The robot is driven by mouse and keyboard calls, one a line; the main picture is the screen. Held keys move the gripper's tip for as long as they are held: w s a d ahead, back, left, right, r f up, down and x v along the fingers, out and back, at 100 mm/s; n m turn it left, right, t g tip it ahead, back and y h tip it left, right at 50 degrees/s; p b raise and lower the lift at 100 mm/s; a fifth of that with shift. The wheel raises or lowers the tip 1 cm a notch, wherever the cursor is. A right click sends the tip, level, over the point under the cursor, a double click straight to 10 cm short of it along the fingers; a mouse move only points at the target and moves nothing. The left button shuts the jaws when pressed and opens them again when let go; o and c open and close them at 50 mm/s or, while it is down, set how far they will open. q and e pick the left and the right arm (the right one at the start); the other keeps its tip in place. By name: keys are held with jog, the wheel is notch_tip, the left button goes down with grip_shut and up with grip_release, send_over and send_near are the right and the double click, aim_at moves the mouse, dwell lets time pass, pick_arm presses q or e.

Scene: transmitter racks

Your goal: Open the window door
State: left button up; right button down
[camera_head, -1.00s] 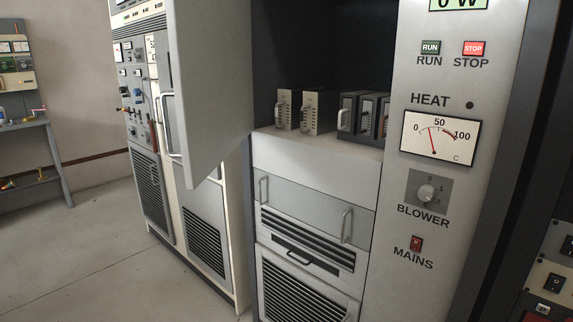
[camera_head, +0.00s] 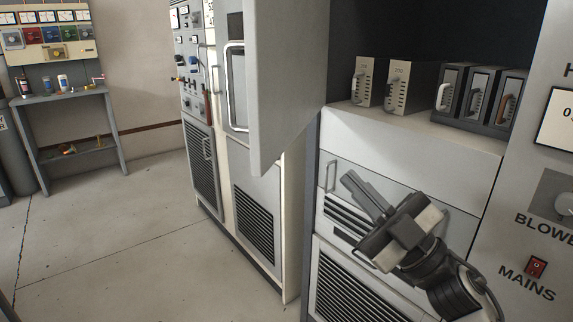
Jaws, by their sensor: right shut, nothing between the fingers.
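A tall grey door (camera_head: 290,85) stands swung out from the middle cabinet, its broad face toward the open compartment. A metal handle (camera_head: 237,88) shows at the door's left edge. Whether the door has a window cannot be told from this side. The dark compartment (camera_head: 425,28) beside it is uncovered. My right gripper (camera_head: 356,187) is shut and empty, in front of the cabinet's lower panels, below and to the right of the door and apart from the handle. My left gripper is not in view.
Several modules, including a pale one (camera_head: 410,88), stand on the compartment's shelf. A control panel with a red MAINS switch (camera_head: 536,267) is at the right. A bench (camera_head: 62,95) stands at the far left. The floor (camera_head: 130,235) between is clear.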

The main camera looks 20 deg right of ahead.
aim_at(266, 146)
notch_tip(266, 146, up, 5)
jog(key=s+d+n+g+b, duration=0.2)
jog(key=n+g+b, duration=0.1)
jog(key=n+g, duration=0.85)
jog(key=shift+n+t, duration=0.55)
jog(key=shift+t, duration=0.4)
jog(key=p+x, duration=0.2)
jog(key=x, duration=1.1)
jog(key=shift+a, duration=0.2)
jog(key=shift+w, duration=0.1)
